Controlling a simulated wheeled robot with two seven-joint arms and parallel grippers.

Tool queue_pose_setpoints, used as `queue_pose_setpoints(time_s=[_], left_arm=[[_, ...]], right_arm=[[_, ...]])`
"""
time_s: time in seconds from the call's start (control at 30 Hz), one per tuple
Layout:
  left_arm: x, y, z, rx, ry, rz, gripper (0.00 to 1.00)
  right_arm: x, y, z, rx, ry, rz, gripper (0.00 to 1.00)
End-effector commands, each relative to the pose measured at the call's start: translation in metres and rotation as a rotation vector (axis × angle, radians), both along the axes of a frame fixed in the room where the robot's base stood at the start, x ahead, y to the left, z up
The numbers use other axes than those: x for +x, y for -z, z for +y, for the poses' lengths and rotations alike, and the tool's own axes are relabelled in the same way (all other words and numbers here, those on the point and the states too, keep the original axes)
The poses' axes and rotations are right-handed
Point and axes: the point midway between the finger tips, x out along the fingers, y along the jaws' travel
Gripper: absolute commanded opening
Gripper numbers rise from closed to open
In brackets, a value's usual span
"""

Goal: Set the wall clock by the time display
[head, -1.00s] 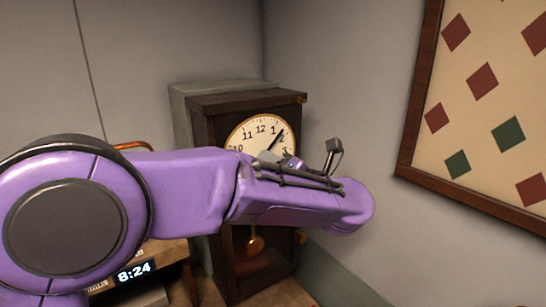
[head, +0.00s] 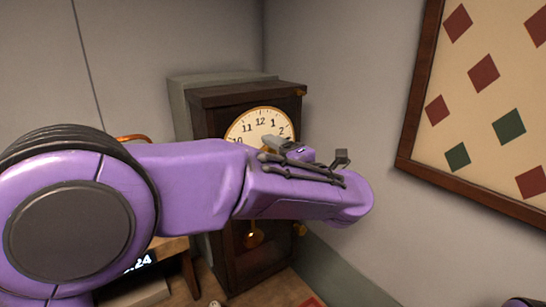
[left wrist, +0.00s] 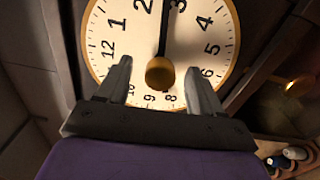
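The wall clock is a dark wooden case (head: 207,130) with a round cream face (head: 257,122) and black numerals, in the middle of the head view. My left arm covers the lower face there. In the left wrist view the face (left wrist: 190,40) appears turned, with 12 at left. A dark hand (left wrist: 164,30) points between 2 and 3; no second hand can be made out. My left gripper (left wrist: 159,66) is open, its fingers either side of a gold knob (left wrist: 160,73) at the face's middle, apart from it.
A gold pendulum (head: 253,239) hangs in the case below the face. A wooden table (head: 172,249) stands at lower left. A framed board with red and green diamonds (head: 483,72) hangs on the right wall. Wall space between clock and board is bare.

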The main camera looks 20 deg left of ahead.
Motion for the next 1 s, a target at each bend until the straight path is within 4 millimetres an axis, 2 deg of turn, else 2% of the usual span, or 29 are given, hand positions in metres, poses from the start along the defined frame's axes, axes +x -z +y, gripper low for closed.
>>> queue_pose_setpoints(time_s=[0.4, 1.0], left_arm=[[-0.002, 0.001, -0.002, -0.001, 0.0, 0.0, 0.66], [-0.037, 0.001, -0.048, -0.001, 0.001, -0.001, 0.66]], right_arm=[[0.0, 0.0, 0.0, 0.0, 0.0, 0.0, 0.43], [0.0, 0.0, 0.0, 0.0, 0.0, 0.0, 0.43]])
